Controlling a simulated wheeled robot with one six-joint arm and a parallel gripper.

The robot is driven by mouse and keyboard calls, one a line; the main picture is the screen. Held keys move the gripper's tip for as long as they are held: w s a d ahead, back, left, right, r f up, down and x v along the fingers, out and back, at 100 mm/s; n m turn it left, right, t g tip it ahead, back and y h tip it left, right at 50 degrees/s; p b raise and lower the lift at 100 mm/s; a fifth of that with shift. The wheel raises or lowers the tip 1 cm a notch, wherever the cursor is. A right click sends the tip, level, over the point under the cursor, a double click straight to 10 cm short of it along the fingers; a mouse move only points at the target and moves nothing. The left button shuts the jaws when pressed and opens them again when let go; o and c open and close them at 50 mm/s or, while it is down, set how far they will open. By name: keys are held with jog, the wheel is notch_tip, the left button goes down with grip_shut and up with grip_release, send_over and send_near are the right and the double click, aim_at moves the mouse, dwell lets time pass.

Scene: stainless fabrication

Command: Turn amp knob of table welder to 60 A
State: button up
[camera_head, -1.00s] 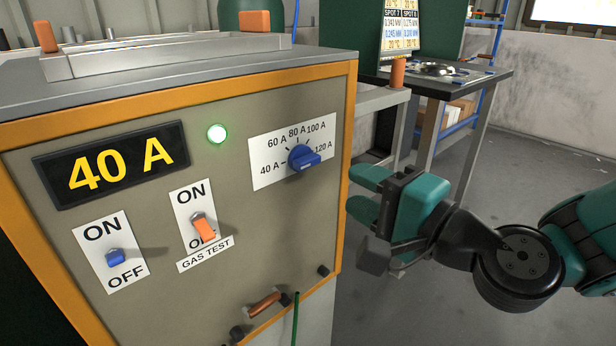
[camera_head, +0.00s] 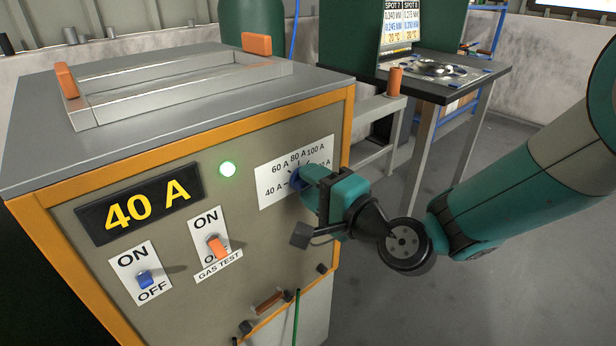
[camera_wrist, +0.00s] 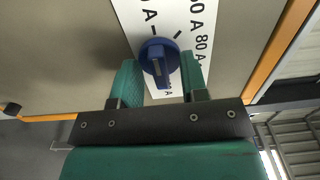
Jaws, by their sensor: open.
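The table welder (camera_head: 150,95) is a grey box with orange edges. Its display (camera_head: 141,203) reads 40 A in yellow. The blue amp knob (camera_head: 294,181) sits on a white dial plate (camera_head: 268,190) marked from 40 A to 120 A, and is mostly covered by my gripper in the head view. In the wrist view the knob (camera_wrist: 158,58) shows whole, with a raised bar across it. My gripper (camera_head: 306,178) is open, with its green fingers on either side of the knob.
A lit green lamp (camera_head: 228,169), a blue switch (camera_head: 145,279) and an orange gas test switch (camera_head: 217,246) are left of the dial. A green cable (camera_head: 296,318) hangs below. A dark-topped table (camera_head: 440,80) stands behind at right. The floor at right is clear.

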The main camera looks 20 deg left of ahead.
grip_shut()
jog(key=m+p, duration=0.3)
jog(key=m, duration=0.1)
jog(key=shift+m+p, duration=0.3)
jog(key=shift+m, duration=0.1)
dwell(0.3)
jog(key=shift+m+p, duration=1.95)
jog(key=shift+m, duration=0.15)
jog(key=shift+o, duration=0.6)
grip_release()
